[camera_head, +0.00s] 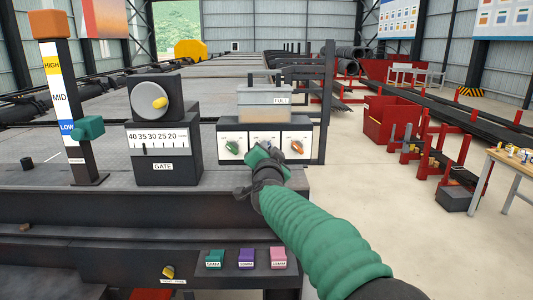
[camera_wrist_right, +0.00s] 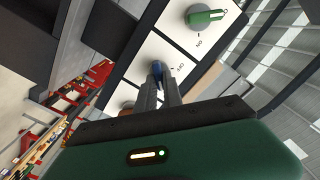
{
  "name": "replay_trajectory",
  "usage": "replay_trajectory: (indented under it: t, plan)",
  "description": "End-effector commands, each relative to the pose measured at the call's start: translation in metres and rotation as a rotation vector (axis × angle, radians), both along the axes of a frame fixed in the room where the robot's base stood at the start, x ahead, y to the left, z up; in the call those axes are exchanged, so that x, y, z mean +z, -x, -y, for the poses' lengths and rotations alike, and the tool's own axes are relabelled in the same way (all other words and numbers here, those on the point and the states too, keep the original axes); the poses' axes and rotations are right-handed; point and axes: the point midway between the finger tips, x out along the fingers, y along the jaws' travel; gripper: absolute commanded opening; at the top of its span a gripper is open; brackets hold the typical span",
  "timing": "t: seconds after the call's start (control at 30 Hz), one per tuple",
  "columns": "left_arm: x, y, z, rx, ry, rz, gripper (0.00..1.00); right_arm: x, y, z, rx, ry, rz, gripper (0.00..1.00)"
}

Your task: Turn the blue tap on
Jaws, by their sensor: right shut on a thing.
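The panel (camera_head: 274,133) of white plates carries a green tap (camera_head: 233,147), an orange tap (camera_head: 297,147) and a blue tap between them. In the head view my right gripper (camera_head: 262,158) covers the middle plate and hides the blue tap. In the right wrist view the blue tap (camera_wrist_right: 156,68) shows at the tips of my right gripper (camera_wrist_right: 158,86), whose fingers are shut on it. The green tap (camera_wrist_right: 205,16) is above and to the right there, beside an "ON" mark. The orange tap (camera_wrist_right: 127,107) is partly hidden behind the gripper. My left gripper is not in view.
A clear container (camera_head: 265,103) labelled "FULL" stands above the panel. A dark gate dial box (camera_head: 163,140) and a level post (camera_head: 70,110) stand to the left. Green, purple and pink buttons (camera_head: 246,258) sit on the lower front.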

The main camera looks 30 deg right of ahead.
Motion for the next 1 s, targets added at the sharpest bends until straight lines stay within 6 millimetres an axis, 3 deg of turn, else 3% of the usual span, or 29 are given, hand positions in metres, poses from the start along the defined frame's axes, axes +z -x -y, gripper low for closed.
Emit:
replay_trajectory:
  t: [0.03,0.67,0.7,0.87,1.0]
  plan:
    - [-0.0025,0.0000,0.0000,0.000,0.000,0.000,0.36,-0.0100,-0.0020,-0.0022,0.007,-0.022,-0.006,0.00]
    - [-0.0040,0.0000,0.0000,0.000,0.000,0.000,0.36,-0.0088,-0.0021,-0.0025,0.008,-0.072,0.026,0.00]
    - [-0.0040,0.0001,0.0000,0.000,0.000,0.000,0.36,-0.0088,-0.0021,-0.0026,0.008,-0.072,0.026,0.12]
    - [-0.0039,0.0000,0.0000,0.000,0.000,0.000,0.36,-0.0064,-0.0014,-0.0017,0.005,-0.069,0.029,0.33]
    - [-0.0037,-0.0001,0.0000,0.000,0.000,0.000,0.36,-0.0040,-0.0004,-0.0010,0.004,-0.067,0.033,0.33]
